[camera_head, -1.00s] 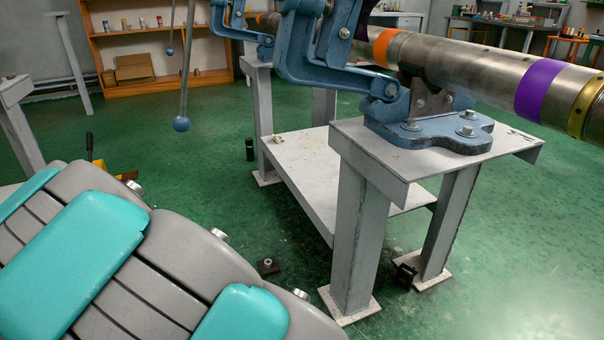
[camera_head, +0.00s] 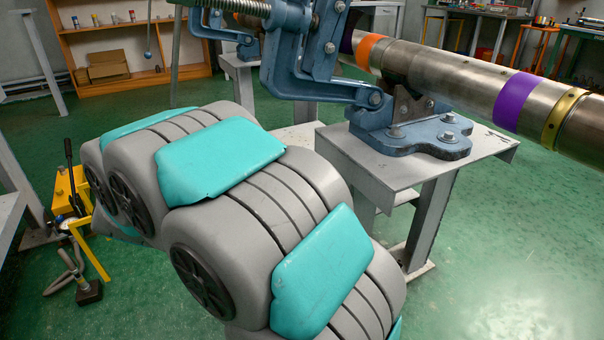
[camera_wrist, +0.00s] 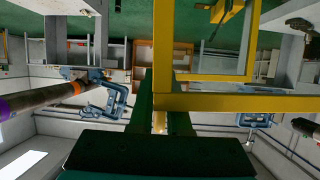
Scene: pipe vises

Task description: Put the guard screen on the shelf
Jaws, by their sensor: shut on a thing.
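My gripper (camera_wrist: 160,112), dark green in the wrist view, is shut on a yellow bar. The bar belongs to a yellow open frame (camera_wrist: 240,103), which I take for the guard screen. The frame reaches out to the right and past the top edge.
A blue vise (camera_head: 400,140) on a grey stand (camera_head: 380,175) holds a long steel pipe (camera_head: 455,85) on the right. My arm passes close in front of it. Yellow equipment (camera_head: 75,190) with a black handle stands on the floor at left. Green floor is open toward the back left.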

